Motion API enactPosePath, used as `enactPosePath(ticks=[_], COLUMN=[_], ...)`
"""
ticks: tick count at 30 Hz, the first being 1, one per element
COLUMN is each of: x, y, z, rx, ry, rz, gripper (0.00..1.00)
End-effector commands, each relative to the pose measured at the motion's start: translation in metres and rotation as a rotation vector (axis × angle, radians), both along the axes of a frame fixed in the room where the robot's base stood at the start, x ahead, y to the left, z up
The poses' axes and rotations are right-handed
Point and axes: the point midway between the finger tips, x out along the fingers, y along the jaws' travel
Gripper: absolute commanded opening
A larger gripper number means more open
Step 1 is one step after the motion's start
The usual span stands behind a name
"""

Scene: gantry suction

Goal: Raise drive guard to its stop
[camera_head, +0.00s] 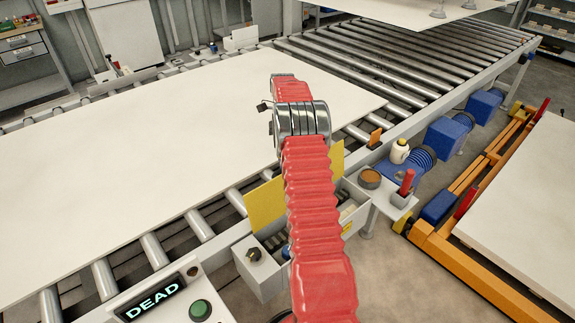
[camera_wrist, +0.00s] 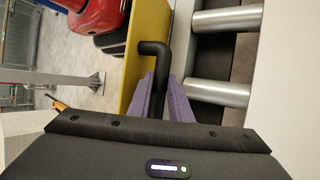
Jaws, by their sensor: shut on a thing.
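The drive guard (camera_head: 265,204) is a yellow panel along the near side of the roller conveyor. In the head view its middle is hidden behind my red-sleeved arm, and it shows on both sides of it. In the wrist view the yellow guard (camera_wrist: 132,70) carries a bent black handle (camera_wrist: 156,48). My gripper (camera_wrist: 165,90), with purple fingers, is shut on this handle. The gripper cannot be made out in the head view. The frames do not clearly show how far up the guard is.
A large pale board (camera_head: 130,150) lies on the rollers. A console (camera_head: 160,297) reading "DEAD" stands at lower left. A small shelf (camera_head: 385,200) with a red-handled item is right of my arm. Blue motors (camera_head: 445,135) and an orange lift frame (camera_head: 450,250) stand further right.

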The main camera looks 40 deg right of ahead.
Motion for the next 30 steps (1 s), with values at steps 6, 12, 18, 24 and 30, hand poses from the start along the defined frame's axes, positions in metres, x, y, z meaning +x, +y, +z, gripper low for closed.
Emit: enactPosePath(ticks=[6, 12, 18, 24, 30], x=[0.0015, 0.0006, -0.0001, -0.0009, -0.0024], y=[-0.0106, -0.0106, -0.0094, -0.0089, -0.0087], z=[-0.0048, -0.0050, -0.0034, -0.0025, -0.0015], rx=[-0.021, -0.021, -0.019, -0.018, -0.017], ry=[-0.017, -0.014, -0.013, -0.013, -0.014], rz=[-0.007, -0.007, -0.006, -0.006, -0.006], gripper=[0.00, 0.29, 0.37, 0.37, 0.37])
